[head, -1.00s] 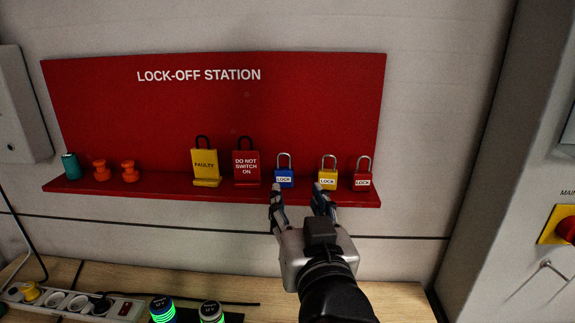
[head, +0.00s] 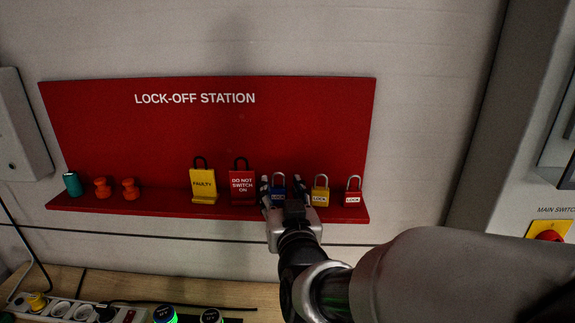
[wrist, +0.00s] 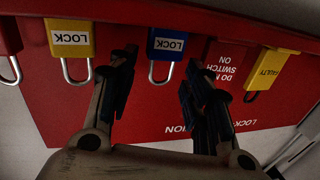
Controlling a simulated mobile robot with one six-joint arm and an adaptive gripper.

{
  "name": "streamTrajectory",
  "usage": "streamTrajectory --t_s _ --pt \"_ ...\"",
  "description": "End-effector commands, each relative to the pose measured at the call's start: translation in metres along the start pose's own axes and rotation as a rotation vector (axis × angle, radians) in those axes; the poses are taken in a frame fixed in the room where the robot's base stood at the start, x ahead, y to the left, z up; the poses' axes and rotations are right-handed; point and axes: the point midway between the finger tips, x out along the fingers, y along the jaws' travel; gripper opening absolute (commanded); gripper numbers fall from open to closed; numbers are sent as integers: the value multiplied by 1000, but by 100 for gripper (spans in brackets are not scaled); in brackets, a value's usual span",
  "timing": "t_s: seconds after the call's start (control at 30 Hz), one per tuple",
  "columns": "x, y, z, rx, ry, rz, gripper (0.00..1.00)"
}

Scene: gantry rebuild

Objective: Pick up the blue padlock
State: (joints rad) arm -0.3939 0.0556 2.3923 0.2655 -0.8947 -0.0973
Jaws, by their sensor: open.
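The blue padlock (head: 278,188) stands on the red shelf of the lock-off station, its steel shackle up, partly hidden by my gripper in the head view. My gripper (head: 283,186) is open, with one finger on each side of the blue padlock. In the wrist view, which is upside down, the blue padlock (wrist: 167,43) with its white LOCK label sits between the two open fingertips (wrist: 155,85). The fingers look apart from it; I cannot tell how far they reach past it.
A yellow padlock (head: 320,195) stands close on the right, then a red padlock (head: 353,196). A red DO NOT SWITCH ON tag (head: 242,186) is close on the left, then a yellow FAULTY tag (head: 203,184). The red back panel (head: 200,130) rises behind.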

Motion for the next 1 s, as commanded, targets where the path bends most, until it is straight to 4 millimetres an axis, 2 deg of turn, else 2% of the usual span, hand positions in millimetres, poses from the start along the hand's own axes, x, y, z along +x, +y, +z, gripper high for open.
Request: streamTrajectory --t_s 0.1,0.23,0.53,1.0 --pt "20 0 -2 -1 0 1 45" --pt "35 0 -2 -1 -1 1 45" --pt "40 0 -3 0 0 0 45" --pt "39 0 -3 -1 0 0 14"
